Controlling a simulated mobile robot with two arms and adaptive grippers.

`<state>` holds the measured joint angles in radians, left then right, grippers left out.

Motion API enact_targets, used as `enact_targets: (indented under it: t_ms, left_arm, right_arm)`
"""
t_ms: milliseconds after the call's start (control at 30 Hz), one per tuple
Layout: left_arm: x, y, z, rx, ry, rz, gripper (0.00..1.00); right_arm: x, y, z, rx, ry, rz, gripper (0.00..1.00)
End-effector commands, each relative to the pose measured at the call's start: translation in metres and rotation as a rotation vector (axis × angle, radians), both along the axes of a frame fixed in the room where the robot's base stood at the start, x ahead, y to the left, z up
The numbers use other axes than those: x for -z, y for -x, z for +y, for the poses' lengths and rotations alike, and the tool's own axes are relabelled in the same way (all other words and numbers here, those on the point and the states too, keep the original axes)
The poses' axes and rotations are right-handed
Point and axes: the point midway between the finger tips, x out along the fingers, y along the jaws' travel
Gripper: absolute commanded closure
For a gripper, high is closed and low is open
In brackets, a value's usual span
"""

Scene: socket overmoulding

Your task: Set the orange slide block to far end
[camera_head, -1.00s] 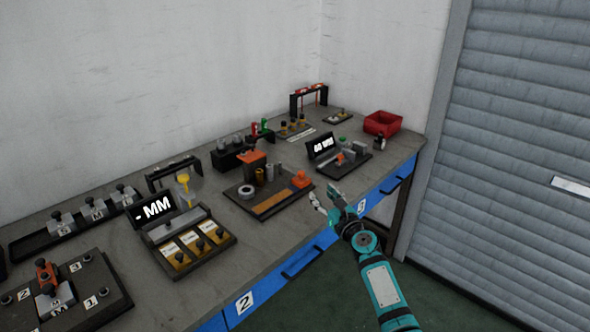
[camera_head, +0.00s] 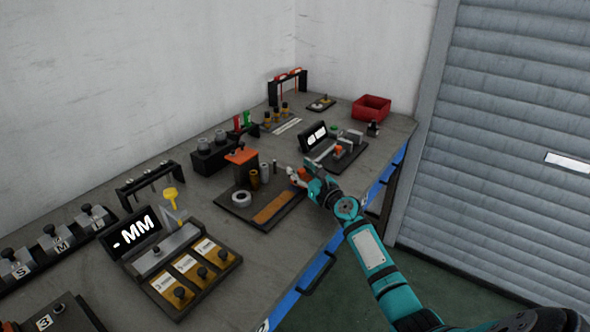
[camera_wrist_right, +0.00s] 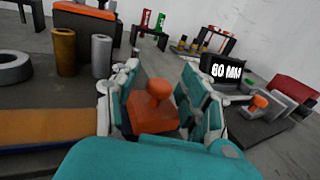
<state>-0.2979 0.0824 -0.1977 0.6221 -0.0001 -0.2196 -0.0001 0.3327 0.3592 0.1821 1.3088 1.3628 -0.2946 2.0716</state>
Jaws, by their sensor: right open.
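The orange slide block (camera_head: 301,174) has a round knob on top. It sits at the right end of a dark board (camera_head: 232,208) that has a brown strip (camera_head: 274,206). In the right wrist view the orange slide block (camera_wrist_right: 153,112) stands between the two fingers. My right gripper (camera_wrist_right: 160,92) is open, with one finger on each side of the block; I cannot tell whether they touch it. In the head view my right gripper (camera_head: 303,176) partly hides the block. My left gripper is not in view.
On the board stand a grey ring (camera_head: 241,198), a brown cylinder (camera_head: 254,179), a grey cylinder (camera_head: 265,171) and an orange-topped dark block (camera_head: 241,157). A display fixture with a small orange part (camera_head: 337,151) lies beyond. A red bin (camera_head: 371,107) stands at the back right.

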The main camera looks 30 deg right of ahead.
Motion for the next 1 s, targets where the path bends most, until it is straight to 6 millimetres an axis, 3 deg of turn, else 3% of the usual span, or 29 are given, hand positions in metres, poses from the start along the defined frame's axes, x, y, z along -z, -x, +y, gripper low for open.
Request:
enact_targets:
  t_ms: [200,533,1000]
  left_arm:
    - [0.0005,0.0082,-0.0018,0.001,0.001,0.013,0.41]
    - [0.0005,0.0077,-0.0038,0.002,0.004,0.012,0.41]
    - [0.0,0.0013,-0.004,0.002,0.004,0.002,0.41]
  right_arm:
    - [-0.0002,0.0,-0.0001,0.0,0.0,0.0,0.58]
    - [-0.0002,0.0,0.0,0.0,0.001,0.0,1.0]
    - [0.0007,0.0004,-0.0007,0.001,0.001,0.001,1.0]
